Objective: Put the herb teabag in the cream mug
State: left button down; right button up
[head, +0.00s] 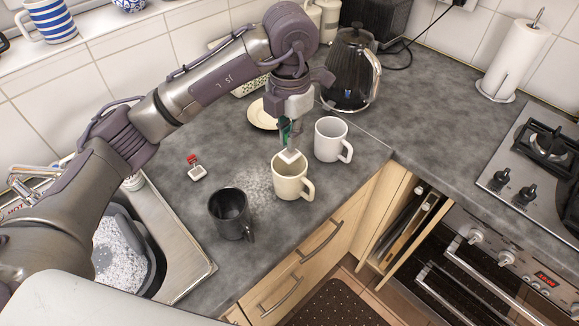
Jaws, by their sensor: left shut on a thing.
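My left gripper (286,131) points down above the cream mug (290,186) and is shut on the herb teabag by its green tag. The white bag of the herb teabag (290,156) hangs below the fingers at the far side of the mug's mouth. I cannot tell whether its lower edge is inside the rim or just above it. The cream mug stands upright on the grey counter, its handle to the right. My right gripper is not in view.
A white mug (331,139) stands close behind and right of the cream mug; a black mug (231,214) stands front left. A red-tagged teabag (197,172) lies left. A small plate (263,115) and a kettle (352,70) are behind. The sink (187,266) is left.

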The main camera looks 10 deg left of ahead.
aim_at(289, 153)
pick_arm(q)
notch_tip(289, 153, down, 6)
jog(key=shift+s+r+p, duration=0.1)
jog(key=shift+r+p, duration=0.1)
jog(key=shift+p, duration=0.45)
jog(key=shift+f, duration=0.6)
notch_tip(289, 153, down, 3)
jog(key=shift+f+p, duration=0.1)
jog(key=shift+p, duration=0.5)
jog(key=shift+f, duration=0.25)
jog(key=shift+f, duration=0.1)
jog(key=shift+f+b, duration=0.2)
jog(key=shift+b, duration=0.1)
jog(key=c, duration=1.6)
grip_release()
jog(key=shift+r, duration=0.1)
jog(key=shift+o, duration=0.2)
